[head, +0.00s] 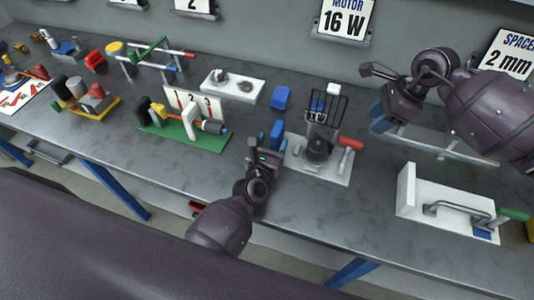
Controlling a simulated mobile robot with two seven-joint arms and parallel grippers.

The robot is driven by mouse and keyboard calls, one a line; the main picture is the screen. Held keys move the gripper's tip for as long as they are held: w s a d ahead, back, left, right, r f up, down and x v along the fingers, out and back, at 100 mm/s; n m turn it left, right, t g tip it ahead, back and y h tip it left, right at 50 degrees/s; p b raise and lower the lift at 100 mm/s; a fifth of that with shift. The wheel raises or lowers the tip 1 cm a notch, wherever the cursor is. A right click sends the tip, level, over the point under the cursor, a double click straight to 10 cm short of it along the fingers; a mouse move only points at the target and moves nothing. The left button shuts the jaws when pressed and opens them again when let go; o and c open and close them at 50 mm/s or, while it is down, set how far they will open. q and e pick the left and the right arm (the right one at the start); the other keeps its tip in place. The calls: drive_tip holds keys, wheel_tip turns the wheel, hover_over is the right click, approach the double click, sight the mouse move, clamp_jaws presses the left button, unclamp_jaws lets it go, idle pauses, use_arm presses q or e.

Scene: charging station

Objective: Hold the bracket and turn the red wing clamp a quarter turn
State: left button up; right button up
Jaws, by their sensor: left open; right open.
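A red wing clamp (350,143) sits at the right side of a fixture on a white base plate (335,177). I cannot tell which of these parts is the bracket. My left gripper (270,133) is open and empty, just left of the fixture and apart from the clamp. My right gripper (377,115) is open and empty, above and right of the red clamp, apart from it.
A white fixture with a green-handled lever (512,214) stands at the right. A green board (180,143) with a numbered card, a white tray (232,87) and a blue block (281,97) lie to the left. The bench front left of my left arm is clear.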

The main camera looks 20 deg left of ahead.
use_arm(q)
drive_tip(key=shift+w+d, duration=0.1)
drive_tip(key=shift+w, duration=1.65)
